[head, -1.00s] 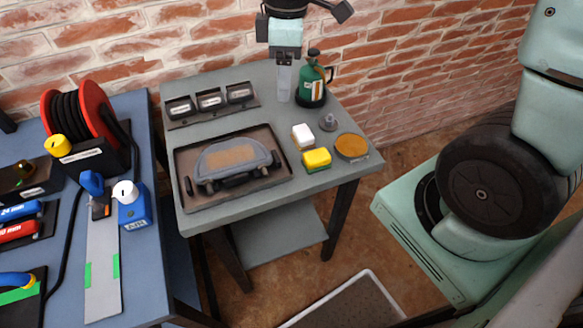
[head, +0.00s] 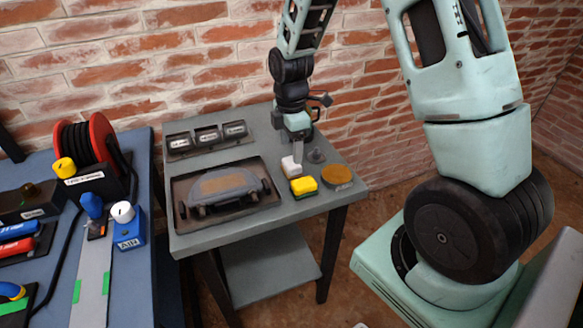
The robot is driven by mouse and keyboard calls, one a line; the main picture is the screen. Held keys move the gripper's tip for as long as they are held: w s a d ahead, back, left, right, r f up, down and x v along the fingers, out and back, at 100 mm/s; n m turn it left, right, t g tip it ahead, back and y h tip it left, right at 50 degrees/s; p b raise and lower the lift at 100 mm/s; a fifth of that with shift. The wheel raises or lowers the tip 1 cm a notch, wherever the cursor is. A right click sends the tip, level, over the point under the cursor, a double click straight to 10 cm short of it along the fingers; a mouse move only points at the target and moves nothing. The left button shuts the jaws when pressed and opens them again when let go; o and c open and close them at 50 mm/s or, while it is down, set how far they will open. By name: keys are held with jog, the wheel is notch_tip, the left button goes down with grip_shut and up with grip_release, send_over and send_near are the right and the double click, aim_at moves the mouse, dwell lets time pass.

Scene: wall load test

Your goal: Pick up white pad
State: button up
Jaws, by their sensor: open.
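The white pad (head: 289,166) is a small white block on the grey table, just behind a yellow pad (head: 303,186). My gripper (head: 297,156) points down right above the white pad, its fingers at or very near the pad's top. The jaws are open. From this angle I cannot tell whether the fingers straddle the pad or touch it. The fingers hide part of the pad's back right side.
A grey tray (head: 182,222) with a blue-grey tool lies left of the pads. A round orange-brown disc (head: 337,174) and a small grey knob (head: 316,155) are close on the right. A three-slot labelled holder (head: 180,153) stands at the back left.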

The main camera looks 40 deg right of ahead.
aim_at(292, 163)
jog(key=shift+d+f+p, duration=0.15)
jog(key=shift+f+p, duration=0.15)
jog(key=shift+f, duration=3.05)
jog(key=c, duration=0.8)
jog(key=shift+r, duration=0.1)
notch_tip(292, 163, up, 10)
jog(key=shift+f, duration=0.1)
jog(key=shift+o, duration=1.2)
jog(key=shift+c, duration=0.5)
